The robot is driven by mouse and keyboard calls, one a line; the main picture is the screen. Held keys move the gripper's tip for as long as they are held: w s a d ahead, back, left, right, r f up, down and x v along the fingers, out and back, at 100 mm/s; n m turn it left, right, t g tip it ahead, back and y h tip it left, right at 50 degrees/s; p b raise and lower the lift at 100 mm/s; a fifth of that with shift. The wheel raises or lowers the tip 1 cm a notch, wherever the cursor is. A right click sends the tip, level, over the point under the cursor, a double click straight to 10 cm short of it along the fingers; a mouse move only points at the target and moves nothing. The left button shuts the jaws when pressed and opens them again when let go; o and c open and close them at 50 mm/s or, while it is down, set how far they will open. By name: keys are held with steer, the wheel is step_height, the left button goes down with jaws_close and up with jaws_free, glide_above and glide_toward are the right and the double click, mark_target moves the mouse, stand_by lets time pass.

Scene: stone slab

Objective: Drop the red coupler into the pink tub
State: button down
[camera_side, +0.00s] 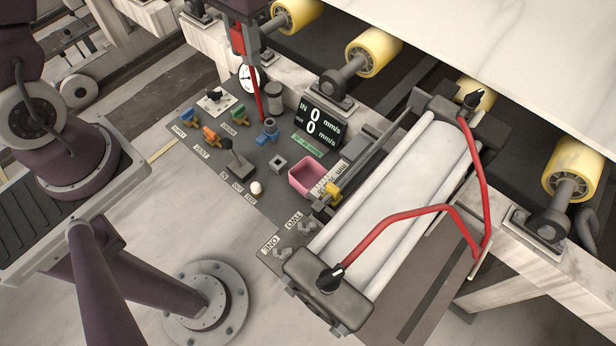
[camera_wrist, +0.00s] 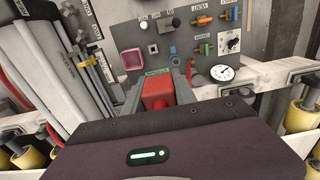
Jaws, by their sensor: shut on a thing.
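My gripper (camera_side: 246,52) is at the top of the side view, high above the back of the dark control panel. It is shut on the red coupler (camera_side: 238,40), a blocky red piece. In the wrist view the red coupler (camera_wrist: 157,92) sits between the grey fingers of my gripper (camera_wrist: 158,82). The pink tub (camera_side: 314,180) is a small open square box on the panel, below and to the right of my gripper in the side view. It also shows in the wrist view (camera_wrist: 131,59), up and left of the coupler. Its inside looks empty.
A blue fitting (camera_side: 268,131), a dial gauge (camera_side: 250,78), a black lever (camera_side: 237,158) and a speed display (camera_side: 318,121) stand near the tub. A red line hangs below my gripper.

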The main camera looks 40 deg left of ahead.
steer(key=shift+w+d+f, duration=0.5)
steer(key=shift+d+f, duration=2)
steer(key=shift+f, duration=2.8)
steer(key=shift+w+d+f, duration=0.55)
steer(key=shift+d+f, duration=2)
steer(key=shift+f, duration=2.8)
steer(key=shift+w+d+f, duration=0.5)
steer(key=shift+d+f, duration=2)
steer(key=shift+f, duration=2.8)
steer(key=c, duration=0.9)
jaws_free()
steer(key=shift+r, duration=3.6)
